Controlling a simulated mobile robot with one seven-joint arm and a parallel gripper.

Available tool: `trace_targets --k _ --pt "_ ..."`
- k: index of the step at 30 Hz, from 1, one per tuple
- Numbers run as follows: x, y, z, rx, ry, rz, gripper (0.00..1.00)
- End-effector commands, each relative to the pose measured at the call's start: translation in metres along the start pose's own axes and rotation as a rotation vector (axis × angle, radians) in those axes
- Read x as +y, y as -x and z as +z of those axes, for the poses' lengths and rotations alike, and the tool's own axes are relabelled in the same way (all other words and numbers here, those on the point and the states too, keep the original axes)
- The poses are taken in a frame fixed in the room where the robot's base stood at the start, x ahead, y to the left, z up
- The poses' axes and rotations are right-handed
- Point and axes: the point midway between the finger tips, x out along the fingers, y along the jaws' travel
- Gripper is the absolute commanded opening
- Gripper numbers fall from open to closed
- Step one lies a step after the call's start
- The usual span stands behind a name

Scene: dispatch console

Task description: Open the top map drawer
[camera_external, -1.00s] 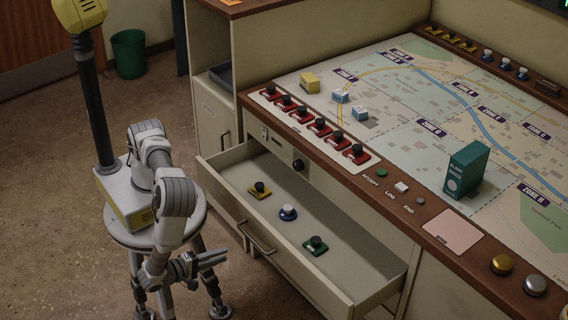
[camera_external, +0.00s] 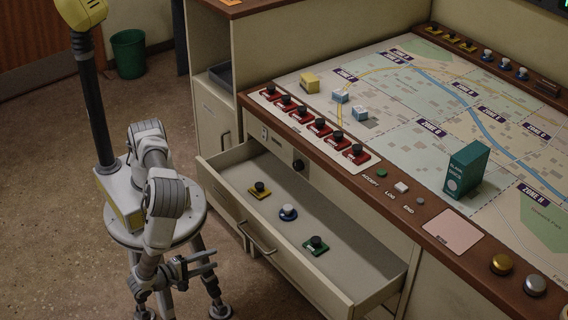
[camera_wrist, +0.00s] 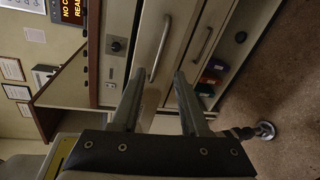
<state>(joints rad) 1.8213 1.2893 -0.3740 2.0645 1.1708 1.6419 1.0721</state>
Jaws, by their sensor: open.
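The top map drawer (camera_external: 330,274) stands pulled out from the console in the external view, its inside showing. Its bar handle (camera_external: 258,238) is on the front panel; a drawer handle (camera_wrist: 160,48) also shows ahead of the fingers in the wrist view. My gripper (camera_external: 214,262) is open and empty, in front of the drawer and to the left of the handle, apart from it. In the wrist view my gripper (camera_wrist: 160,73) shows its two fingers spread, with nothing between them.
A second handle (camera_wrist: 200,45) and a black knob (camera_wrist: 116,46) show in the wrist view. The floor (camera_external: 60,210) on the left is clear.

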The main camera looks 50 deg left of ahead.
Motion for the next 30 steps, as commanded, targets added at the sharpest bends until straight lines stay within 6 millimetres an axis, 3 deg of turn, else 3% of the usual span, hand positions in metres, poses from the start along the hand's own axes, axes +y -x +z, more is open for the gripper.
trace_targets --k 16,30 --pt "-0.004 -0.004 0.020 0.086 1.319 0.174 0.45" --pt "-0.009 0.000 0.039 0.037 2.459 0.415 0.45"
